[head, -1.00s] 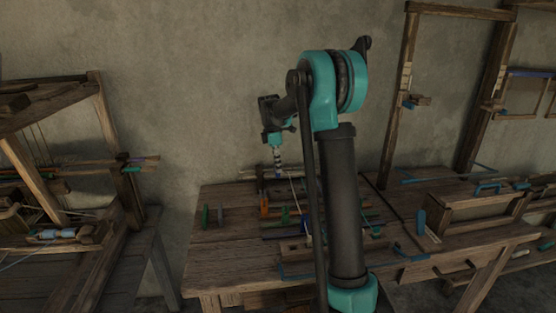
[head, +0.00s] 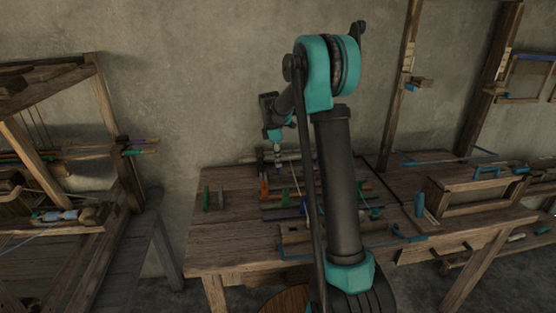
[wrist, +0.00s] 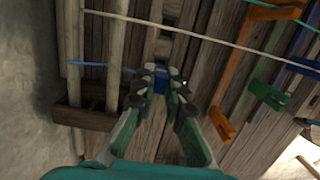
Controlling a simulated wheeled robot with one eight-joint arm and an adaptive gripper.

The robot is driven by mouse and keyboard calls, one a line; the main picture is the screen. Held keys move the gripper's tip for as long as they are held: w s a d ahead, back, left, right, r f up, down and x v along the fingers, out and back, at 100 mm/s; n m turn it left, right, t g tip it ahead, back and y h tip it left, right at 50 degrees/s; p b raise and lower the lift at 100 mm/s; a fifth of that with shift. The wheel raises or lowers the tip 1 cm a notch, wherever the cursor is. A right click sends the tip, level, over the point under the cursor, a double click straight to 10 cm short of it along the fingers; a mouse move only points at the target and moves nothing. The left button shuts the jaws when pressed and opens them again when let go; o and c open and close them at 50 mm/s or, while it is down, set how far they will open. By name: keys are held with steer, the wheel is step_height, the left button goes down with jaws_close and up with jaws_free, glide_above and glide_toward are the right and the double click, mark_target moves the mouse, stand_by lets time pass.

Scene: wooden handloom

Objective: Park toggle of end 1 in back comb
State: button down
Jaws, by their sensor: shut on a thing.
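In the wrist view my gripper (wrist: 158,80) is shut on a small blue piece (wrist: 159,84), which looks like the toggle. The fingers hide most of it. The jaws are over the bench's wooden slats. A pale cord (wrist: 200,38) crosses beyond the fingertips, and a thin blue cord (wrist: 92,65) reaches in from the left toward them. I cannot tell which cord is tied to the piece. In the head view my gripper (head: 278,165) is low over the back of the bench. I cannot make out the back comb for certain.
A dark wooden block (wrist: 85,118) with pale rods (wrist: 118,50) is left of the jaws. Orange (wrist: 222,122) and green (wrist: 265,94) pieces stand to the right. The bench (head: 225,240) has clear room front left. A loom (head: 115,115) stands left.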

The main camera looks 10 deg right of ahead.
mark_target(279, 171)
steer(key=shift+f, duration=1.6)
steer(key=c, duration=1.5)
jaws_free()
step_height(279, 171, up, 12)
steer(key=a, duration=0.1)
steer(key=shift+a, duration=0.2)
